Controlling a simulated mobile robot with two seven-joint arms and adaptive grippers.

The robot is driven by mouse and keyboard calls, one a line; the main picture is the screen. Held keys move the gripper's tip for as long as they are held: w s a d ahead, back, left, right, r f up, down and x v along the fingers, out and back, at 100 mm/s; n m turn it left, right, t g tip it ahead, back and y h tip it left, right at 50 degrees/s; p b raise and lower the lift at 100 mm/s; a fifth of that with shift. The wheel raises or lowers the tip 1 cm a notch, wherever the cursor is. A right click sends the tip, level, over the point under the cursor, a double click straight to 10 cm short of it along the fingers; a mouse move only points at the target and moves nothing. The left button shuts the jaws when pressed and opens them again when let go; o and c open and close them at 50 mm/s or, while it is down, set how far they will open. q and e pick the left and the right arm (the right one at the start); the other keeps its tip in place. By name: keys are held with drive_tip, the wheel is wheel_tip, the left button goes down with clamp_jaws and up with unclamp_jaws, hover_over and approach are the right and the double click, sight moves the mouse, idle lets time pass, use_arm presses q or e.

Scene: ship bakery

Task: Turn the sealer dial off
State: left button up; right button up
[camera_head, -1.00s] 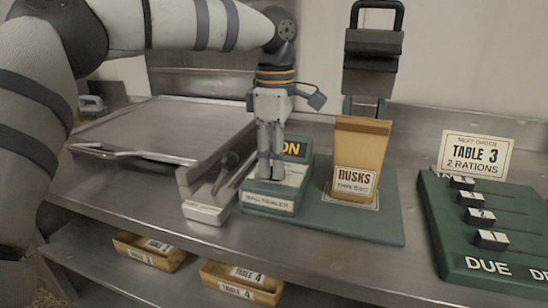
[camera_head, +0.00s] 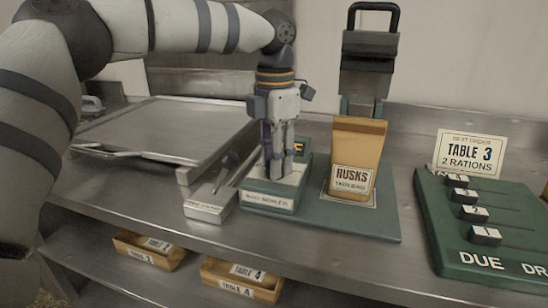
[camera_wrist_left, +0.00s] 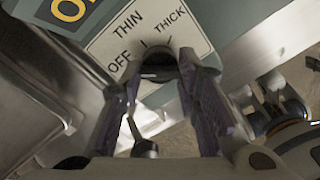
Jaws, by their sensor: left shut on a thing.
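The bag sealer is a green box (camera_head: 270,203) with a pale top on the steel counter. In the left wrist view its white dial plate (camera_wrist_left: 125,45) reads OFF, THIN and THICK. The dark dial (camera_wrist_left: 160,62) sits between the fingers of my left gripper (camera_head: 277,174), which points down and is shut on it. The gripper hides the dial in the head view. I cannot tell which mark the dial points to. A dark sign with yellow lettering (camera_head: 300,151) behind the gripper is partly hidden. My right gripper is not in view.
A brown RUSKS bag (camera_head: 355,160) stands beside the sealer, below a black-handled press (camera_head: 368,55). A metal tray (camera_head: 165,128) lies left. A green order board (camera_head: 455,235) and TABLE 3 card (camera_head: 469,152) are right. Labelled wooden boxes (camera_head: 150,252) sit on the lower shelf.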

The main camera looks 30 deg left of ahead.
use_arm(q)
drive_tip(key=shift+n, duration=0.7)
drive_tip(key=o, duration=1.2)
drive_tip(key=shift+c, duration=0.2)
wheel_tip(320, 180, up, 12)
